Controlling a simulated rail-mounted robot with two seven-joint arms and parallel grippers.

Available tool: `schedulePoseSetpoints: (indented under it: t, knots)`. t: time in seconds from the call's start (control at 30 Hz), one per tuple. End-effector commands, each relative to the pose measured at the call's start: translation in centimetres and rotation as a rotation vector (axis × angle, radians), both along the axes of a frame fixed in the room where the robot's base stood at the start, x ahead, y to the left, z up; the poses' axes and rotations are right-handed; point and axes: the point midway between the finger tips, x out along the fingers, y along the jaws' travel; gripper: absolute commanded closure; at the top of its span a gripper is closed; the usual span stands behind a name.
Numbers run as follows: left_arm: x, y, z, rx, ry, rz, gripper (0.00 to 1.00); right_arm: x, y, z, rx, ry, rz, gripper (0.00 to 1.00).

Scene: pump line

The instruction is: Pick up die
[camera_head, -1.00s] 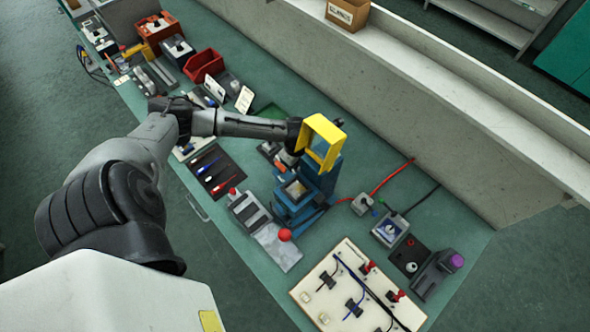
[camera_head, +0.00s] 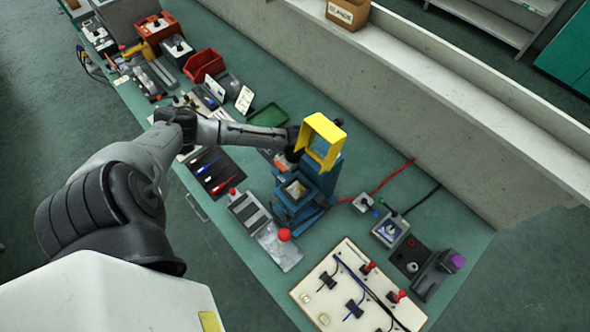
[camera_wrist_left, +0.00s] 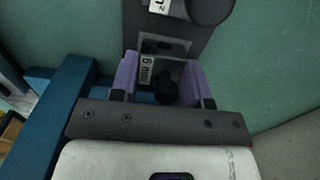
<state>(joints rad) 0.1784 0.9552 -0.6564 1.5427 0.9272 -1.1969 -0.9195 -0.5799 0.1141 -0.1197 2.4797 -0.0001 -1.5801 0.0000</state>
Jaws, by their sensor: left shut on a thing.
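The die (camera_wrist_left: 148,72), a small grey block marked "6 mm", sits between the purple fingers of my left gripper (camera_wrist_left: 160,82) in the left wrist view. The fingers are shut on it. A dark round part covers some of the block's lower right. The die lies against a dark grey holder (camera_wrist_left: 170,25) with a white number label; I cannot tell whether they touch. In the head view my left arm reaches in from the left to beside the blue press, and the gripper and die are largely hidden there. My right gripper is not in view.
The blue press (camera_head: 318,185) with its yellow guard (camera_head: 313,125) stands close beside my left wrist. A green tray (camera_head: 268,115) lies behind my forearm. A dark tool mat (camera_head: 215,170) is in front of it. A wall runs along the bench's back.

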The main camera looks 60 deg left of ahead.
Motion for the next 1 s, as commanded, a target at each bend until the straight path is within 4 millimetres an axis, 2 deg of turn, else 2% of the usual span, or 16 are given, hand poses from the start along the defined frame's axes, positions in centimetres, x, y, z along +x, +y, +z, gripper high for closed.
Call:
schedulePoseSetpoints:
  t: [0.03,0.3,0.57,0.67,1.0]
  knots:
    - [0.0,0.0,0.0,0.0,0.0,0.0,0.66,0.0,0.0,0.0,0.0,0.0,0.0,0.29]
    - [0.0,0.0,0.1,0.0,-0.001,0.0,0.9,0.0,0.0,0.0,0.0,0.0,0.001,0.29]
    - [0.1,0.0,0.4,0.001,-0.002,0.0,0.9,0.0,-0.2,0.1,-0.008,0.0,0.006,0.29]
    - [0.1,0.1,1.5,0.001,-0.004,-0.001,0.9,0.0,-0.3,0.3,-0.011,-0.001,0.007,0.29]
    - [0.1,0.1,7.3,0.001,-0.003,-0.001,0.9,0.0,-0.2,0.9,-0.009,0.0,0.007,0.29]
